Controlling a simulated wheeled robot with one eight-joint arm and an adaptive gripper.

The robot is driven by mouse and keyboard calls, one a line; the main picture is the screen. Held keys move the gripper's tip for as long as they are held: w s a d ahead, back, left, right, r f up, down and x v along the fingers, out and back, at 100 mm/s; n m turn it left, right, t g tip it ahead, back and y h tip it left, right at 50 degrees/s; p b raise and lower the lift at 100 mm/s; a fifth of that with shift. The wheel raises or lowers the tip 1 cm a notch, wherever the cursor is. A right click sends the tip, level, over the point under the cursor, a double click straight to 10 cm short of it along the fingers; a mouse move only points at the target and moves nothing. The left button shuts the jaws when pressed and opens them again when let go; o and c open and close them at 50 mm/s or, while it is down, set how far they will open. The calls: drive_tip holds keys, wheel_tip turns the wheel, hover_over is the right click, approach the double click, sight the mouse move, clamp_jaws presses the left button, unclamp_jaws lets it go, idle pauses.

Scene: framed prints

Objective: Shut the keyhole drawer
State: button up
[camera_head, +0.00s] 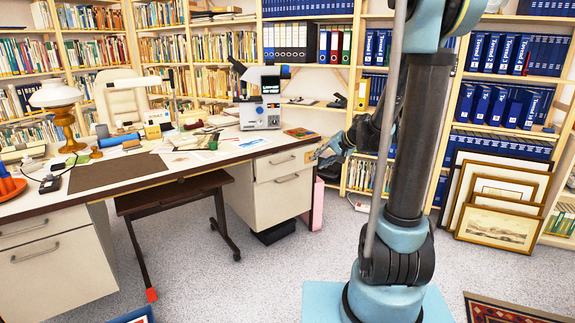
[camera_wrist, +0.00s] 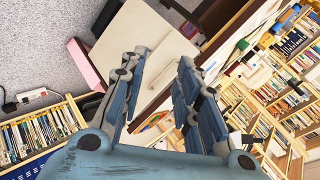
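The desk's right pedestal has an upper drawer (camera_head: 268,167) and a taller lower drawer (camera_head: 272,200), both pale with metal bar handles. The upper drawer sits just under the desk top; I cannot make out a keyhole or tell how far either drawer stands out. The left pedestal also has a shallow upper drawer (camera_head: 14,233) and a deep lower one (camera_head: 60,275). My gripper (camera_head: 326,154) is just right of the upper right drawer. In the wrist view, its fingers (camera_wrist: 158,62) are apart with nothing held, in front of a pale pedestal panel (camera_wrist: 138,38).
The desk top (camera_head: 200,176) is cluttered with a lamp (camera_head: 60,110), papers and a grey device (camera_head: 261,112). A pink box (camera_head: 317,203) stands by the pedestal. Framed prints (camera_head: 498,205) lean on the right shelves. Grey floor (camera_head: 250,285) is clear before the pedestal.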

drive_tip(key=w+a+f+m+t+y, duration=0.25)
drive_tip(key=w+f, duration=0.35)
drive_tip(key=w, duration=0.5)
drive_tip(key=w+a+f+m+t+y, duration=0.1)
drive_tip(key=w+f+m+t+y, duration=0.15)
drive_tip(key=w+f, duration=0.6)
drive_tip(key=w+a+f+h, duration=0.1)
drive_tip(key=w+a, duration=1.1)
drive_tip(key=w, duration=0.1)
drive_tip(key=shift+w+a+f, duration=0.15)
drive_tip(key=shift+a+f, duration=0.1)
drive_tip(key=shift+a, duration=0.15)
drive_tip(key=shift+c, duration=0.4)
clamp_jaws()
